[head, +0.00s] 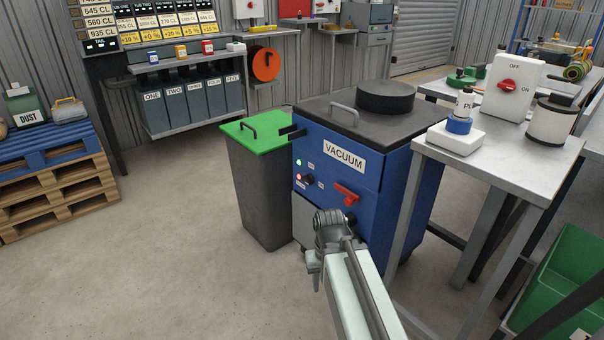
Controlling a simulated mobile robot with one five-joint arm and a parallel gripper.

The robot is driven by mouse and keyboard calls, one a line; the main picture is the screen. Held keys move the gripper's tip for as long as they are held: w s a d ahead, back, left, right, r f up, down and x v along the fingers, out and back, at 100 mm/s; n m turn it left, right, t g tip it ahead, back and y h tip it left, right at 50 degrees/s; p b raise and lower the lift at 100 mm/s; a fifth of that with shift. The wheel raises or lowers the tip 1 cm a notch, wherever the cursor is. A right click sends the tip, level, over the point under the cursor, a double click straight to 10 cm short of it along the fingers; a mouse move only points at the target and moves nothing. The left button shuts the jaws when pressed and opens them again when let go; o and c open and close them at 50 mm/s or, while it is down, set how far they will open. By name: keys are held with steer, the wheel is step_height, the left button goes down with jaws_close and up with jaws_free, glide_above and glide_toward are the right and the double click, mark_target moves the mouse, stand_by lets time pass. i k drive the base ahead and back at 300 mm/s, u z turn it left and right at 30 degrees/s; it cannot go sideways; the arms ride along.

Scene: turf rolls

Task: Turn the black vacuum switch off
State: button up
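The blue vacuum (372,172) stands in the middle of the head view, with a white VACUUM label on its front. A small black switch (308,180) sits on the left of its front panel, beside a lit red lamp; a green lamp is above. The switch's exact setting is too small to tell. A red lever (347,193) is to its right. My gripper (316,280) is in front of the vacuum, below the switch and apart from it in the picture. Its fingers are small and seen from behind, so their opening is unclear.
A grey bin with a green lid (255,132) stands close on the vacuum's left. A metal table (540,148) on the right holds a white box with a red OFF/ON switch (508,86). A pallet (60,190) is at far left. The floor at front left is clear.

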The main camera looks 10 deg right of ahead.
mark_target(308, 179)
steer(key=u, duration=0.95)
steer(key=i, duration=0.55)
steer(key=u, duration=0.65)
